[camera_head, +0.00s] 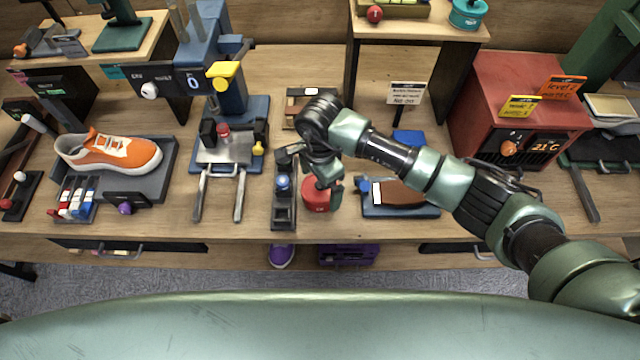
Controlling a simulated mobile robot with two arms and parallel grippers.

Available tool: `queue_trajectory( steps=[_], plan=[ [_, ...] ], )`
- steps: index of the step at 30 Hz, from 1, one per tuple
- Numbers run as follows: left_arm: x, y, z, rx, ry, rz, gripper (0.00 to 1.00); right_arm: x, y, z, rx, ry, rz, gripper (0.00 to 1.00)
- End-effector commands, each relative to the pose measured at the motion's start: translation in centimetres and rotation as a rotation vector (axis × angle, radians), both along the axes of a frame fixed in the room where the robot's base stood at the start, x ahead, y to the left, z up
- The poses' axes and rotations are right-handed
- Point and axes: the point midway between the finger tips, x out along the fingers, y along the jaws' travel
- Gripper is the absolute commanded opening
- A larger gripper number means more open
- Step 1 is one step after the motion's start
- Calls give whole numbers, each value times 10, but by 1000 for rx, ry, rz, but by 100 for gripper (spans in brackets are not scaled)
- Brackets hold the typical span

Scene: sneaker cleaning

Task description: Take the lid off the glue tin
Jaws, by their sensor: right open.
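A small red round tin (314,200) stands near the front of the wooden bench, left of the brown pad tray. I take it for the glue tin; no label is readable, and I cannot tell its lid from its body. My right gripper (325,186) is open and points down over this tin. Its fingers partly hide the tin's top and right side; I cannot tell whether they touch it. A teal round tin (467,13) stands on the raised shelf at the back. My left gripper is not in view.
A narrow dark stand with a blue knob (283,183) is close to the left of the red tin. A blue tray with a brown pad (400,198) lies to the right. A red oven-like box (515,105) and an orange sneaker (110,152) stand farther away.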

Motion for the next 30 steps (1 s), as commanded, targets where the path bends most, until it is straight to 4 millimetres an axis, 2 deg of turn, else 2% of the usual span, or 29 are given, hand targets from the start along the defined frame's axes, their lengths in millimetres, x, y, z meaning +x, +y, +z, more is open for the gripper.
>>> queue_trajectory(
  steps=[3, 4, 9, 17, 22, 26, 30],
  plan=[
    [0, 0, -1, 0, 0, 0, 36, 0, 0, 0, 1, 0, 0, 100],
    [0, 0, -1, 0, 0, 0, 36, 0, 0, 0, 1, 0, 0, 94],
    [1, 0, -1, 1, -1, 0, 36, 0, 0, 0, 1, 0, 0, 47],
    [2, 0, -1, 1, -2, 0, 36, 0, 1, 1, 2, -1, 0, 47],
    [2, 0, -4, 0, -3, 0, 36, 1, 1, 10, 4, -2, 0, 47],
    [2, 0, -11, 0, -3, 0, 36, 1, 0, 26, 3, -4, 2, 47],
    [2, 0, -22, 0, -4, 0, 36, 2, 0, 58, 3, -8, 2, 47]
  ],
)
